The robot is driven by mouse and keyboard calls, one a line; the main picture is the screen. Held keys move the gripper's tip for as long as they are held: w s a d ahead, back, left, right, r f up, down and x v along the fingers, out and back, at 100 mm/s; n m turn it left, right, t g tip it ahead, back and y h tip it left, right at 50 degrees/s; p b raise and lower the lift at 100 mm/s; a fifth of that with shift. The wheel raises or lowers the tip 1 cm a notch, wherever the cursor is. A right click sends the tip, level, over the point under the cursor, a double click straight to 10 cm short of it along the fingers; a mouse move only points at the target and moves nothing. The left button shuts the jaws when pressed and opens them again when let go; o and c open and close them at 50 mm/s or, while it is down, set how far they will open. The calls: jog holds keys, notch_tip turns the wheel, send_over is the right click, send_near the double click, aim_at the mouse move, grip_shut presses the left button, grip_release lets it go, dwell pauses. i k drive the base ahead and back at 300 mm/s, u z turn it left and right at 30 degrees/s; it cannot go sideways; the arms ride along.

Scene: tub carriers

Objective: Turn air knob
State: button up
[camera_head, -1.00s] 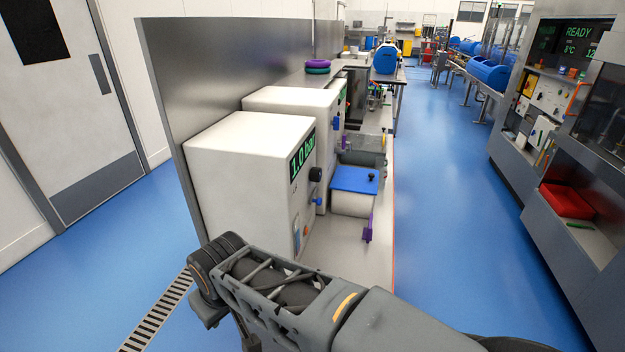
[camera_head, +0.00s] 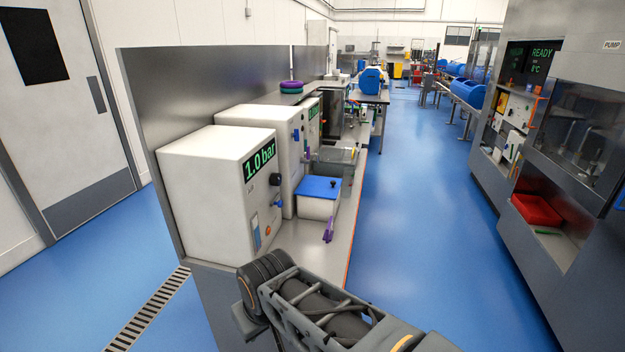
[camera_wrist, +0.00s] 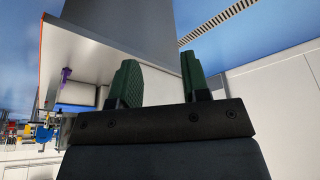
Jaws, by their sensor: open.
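A white box (camera_head: 200,190) with a green "1.0 bar" display (camera_head: 259,159) stands at the near end of the bench. On its right face is a black round knob (camera_head: 275,179), with a small blue fitting (camera_head: 278,204) below it. No label saying air is readable, so I cannot tell for sure which is the air knob. My gripper (camera_wrist: 158,78) shows in the wrist view with two green fingers apart and nothing between them. The box's knob cannot be made out in the wrist view. In the head view my arm is in front of the bench's near end, and the fingers are not visible.
A tub with a blue lid (camera_head: 319,187) and a purple clamp-like item (camera_head: 328,228) sit on the bench (camera_head: 335,260) beside the box. A metal panel (camera_head: 150,110) stands behind. Blue floor (camera_head: 420,220) is clear to the right, before a grey machine (camera_head: 510,200).

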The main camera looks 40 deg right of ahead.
aim_at(275, 178)
jog(key=z, duration=0.75)
jog(key=i, duration=0.5)
jog(key=u, duration=0.05)
jog(key=k, duration=0.5)
jog(key=u, duration=3.05)
jog(key=k, duration=1.95)
jog(key=z, duration=2.1)
